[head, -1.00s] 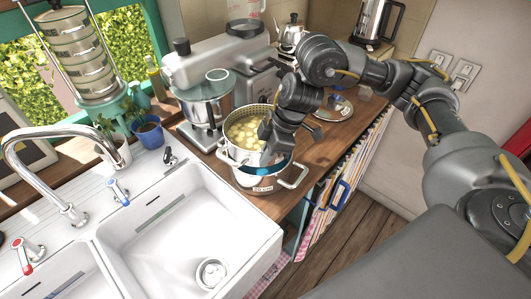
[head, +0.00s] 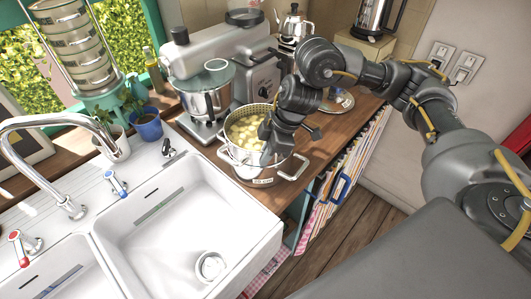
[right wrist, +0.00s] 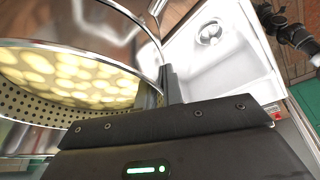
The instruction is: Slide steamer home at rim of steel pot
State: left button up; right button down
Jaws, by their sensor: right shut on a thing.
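The steamer (head: 236,137) is a steel, perforated basket filled with pale yellow potato pieces. In the head view it sits down in the mouth of the steel pot (head: 247,174), whose side handle and front label show below it. Whether it is fully seated is hidden by my right gripper (head: 268,155). That gripper is shut on the steamer at its near right side. The right wrist view shows the steamer's holed wall (right wrist: 35,104) and shiny rim close against the finger. My left gripper is not seen.
A white sink (head: 185,225) with a tall tap is at the left of the pot. A stand mixer with a steel bowl (head: 207,95) stands close behind. A lid (head: 338,102) lies on the wooden counter at right. The counter's front edge is near the pot.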

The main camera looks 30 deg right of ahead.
jog(key=shift+f, duration=0.2)
dwell(0.6)
jog(key=c, duration=1.5)
grip_release()
jog(key=shift+o, duration=0.2)
jog(key=shift+f, duration=0.1)
jog(key=b+v, duration=0.1)
jog(key=v, duration=1)
jog(key=shift+f, duration=0.1)
